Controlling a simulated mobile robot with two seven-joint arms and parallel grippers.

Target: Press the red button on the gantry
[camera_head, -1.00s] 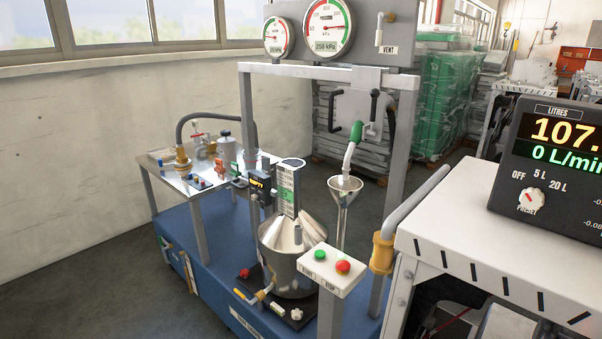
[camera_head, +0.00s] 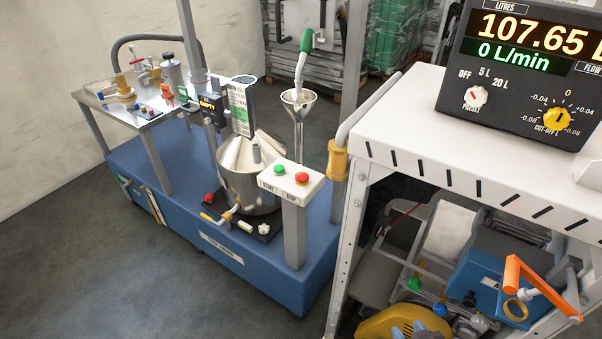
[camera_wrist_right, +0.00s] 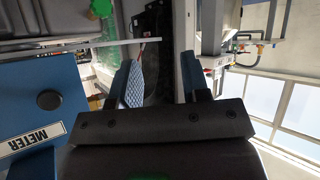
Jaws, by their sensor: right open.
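The red button (camera_head: 302,178) is the right-hand one of two on a white control box (camera_head: 291,186), labelled STOP. A green button (camera_head: 280,170) labelled START sits to its left. The box stands on a grey post at the front of the blue gantry base (camera_head: 285,285). My right gripper (camera_wrist_right: 163,80) is open with nothing between its blue fingers in the right wrist view. Blue fingertips (camera_head: 418,329) show at the bottom edge of the head view, low and right of the box and well apart from the button. The button is not seen in the wrist view. My left gripper is out of sight.
A white-topped bench (camera_head: 480,165) with a black litre meter (camera_head: 520,70) stands right of the control box, with blue and yellow equipment below it. A steel can (camera_head: 240,170) and a funnel (camera_head: 298,97) stand behind the box. Open floor (camera_head: 90,270) lies at the left front.

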